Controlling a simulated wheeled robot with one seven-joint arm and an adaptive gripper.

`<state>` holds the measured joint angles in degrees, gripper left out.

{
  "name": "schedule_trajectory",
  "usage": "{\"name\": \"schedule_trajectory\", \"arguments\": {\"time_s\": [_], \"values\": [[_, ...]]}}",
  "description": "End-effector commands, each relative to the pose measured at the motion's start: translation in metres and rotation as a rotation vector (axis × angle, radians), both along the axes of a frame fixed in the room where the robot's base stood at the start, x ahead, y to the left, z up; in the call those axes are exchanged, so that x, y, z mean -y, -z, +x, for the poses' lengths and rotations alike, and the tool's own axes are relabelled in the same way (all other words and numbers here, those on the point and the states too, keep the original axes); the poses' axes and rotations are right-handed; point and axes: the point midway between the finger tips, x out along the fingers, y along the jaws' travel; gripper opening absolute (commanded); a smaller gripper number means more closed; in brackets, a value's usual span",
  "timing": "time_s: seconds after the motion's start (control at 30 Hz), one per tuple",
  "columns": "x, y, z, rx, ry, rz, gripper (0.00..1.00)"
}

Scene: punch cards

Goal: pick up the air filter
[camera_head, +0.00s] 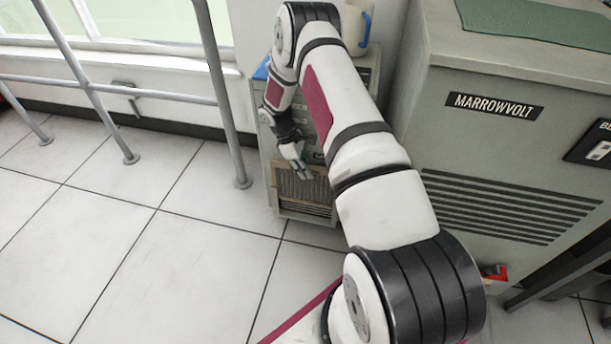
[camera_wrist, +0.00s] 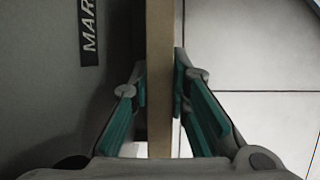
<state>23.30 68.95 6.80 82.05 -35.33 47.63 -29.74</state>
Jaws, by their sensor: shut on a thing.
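The air filter (camera_head: 304,190), with a tan frame and grey pleats, is at the lower front of a small grey cabinet in the head view. In the wrist view the tan edge of the air filter (camera_wrist: 160,40) runs upright through the middle of the picture. My gripper (camera_head: 301,172) is at the filter's top edge. In the wrist view the teal-padded fingers of my gripper (camera_wrist: 160,95) are shut on it, one on each side. I cannot tell whether the filter still sits in the cabinet.
The small cabinet (camera_head: 318,211) has a louvred lower front and a mug (camera_head: 358,24) on top. A large grey machine (camera_head: 500,125) labelled MARROWVOLT stands at the right. A metal railing (camera_head: 218,85) runs on the left. The tiled floor (camera_head: 170,240) in front is clear.

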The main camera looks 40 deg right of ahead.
Motion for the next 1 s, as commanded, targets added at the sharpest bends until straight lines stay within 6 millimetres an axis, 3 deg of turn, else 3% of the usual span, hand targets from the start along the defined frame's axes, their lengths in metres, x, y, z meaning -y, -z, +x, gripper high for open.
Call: {"name": "schedule_trajectory", "arguments": {"time_s": [0.1,0.43,1.0], "values": [[0.0,-0.026,0.001,0.003,0.0,-0.002,0.0],[0.0,-0.084,0.001,0.002,0.0,-0.001,0.0],[-0.112,-0.08,-0.087,-0.003,-0.005,0.0,0.0]]}}
